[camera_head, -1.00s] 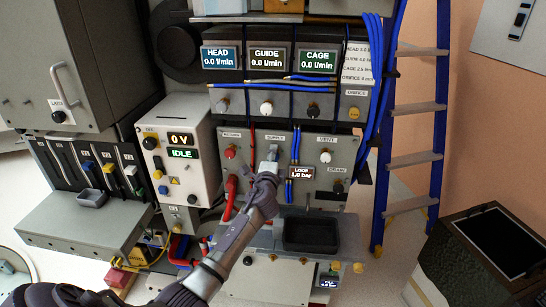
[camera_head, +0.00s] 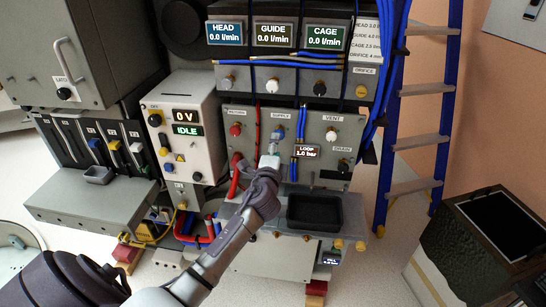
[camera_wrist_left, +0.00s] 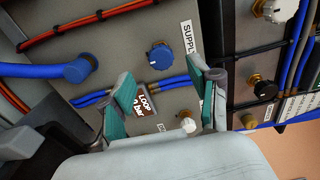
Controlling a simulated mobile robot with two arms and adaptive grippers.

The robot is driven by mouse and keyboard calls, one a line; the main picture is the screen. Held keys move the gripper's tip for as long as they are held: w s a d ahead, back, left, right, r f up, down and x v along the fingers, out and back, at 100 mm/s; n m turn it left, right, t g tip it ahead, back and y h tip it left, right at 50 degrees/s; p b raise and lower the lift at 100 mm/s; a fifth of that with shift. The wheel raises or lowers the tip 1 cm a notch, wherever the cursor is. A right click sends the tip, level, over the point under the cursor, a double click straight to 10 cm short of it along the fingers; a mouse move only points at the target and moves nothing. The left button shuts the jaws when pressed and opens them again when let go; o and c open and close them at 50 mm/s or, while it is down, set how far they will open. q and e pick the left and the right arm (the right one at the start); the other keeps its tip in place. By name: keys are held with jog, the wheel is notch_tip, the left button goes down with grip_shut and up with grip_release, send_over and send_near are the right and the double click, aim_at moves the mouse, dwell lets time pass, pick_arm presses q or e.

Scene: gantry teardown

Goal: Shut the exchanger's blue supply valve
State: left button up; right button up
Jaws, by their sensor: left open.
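The blue supply valve knob (camera_head: 279,132) sits under the SUPPLY label on the grey exchanger panel (camera_head: 318,123). In the left wrist view the knob (camera_wrist_left: 160,55) lies beyond the fingertips, roughly centred between them. I cannot tell whether the valve is open or shut. My left gripper (camera_head: 271,158) is just below and in front of the knob in the head view. In the left wrist view its two teal-padded fingers (camera_wrist_left: 160,80) are spread and empty, apart from the knob. My right gripper is not in view.
A red return knob (camera_head: 236,129) is left of the supply valve, and a white vent knob (camera_head: 331,135) is right of it. A LOOP 1.0 bar display (camera_head: 307,151) and blue hoses (camera_head: 294,171) are close by. A black tray (camera_head: 314,212) stands below.

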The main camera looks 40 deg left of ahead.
pick_arm(q)
jog(key=shift+v, duration=2.4)
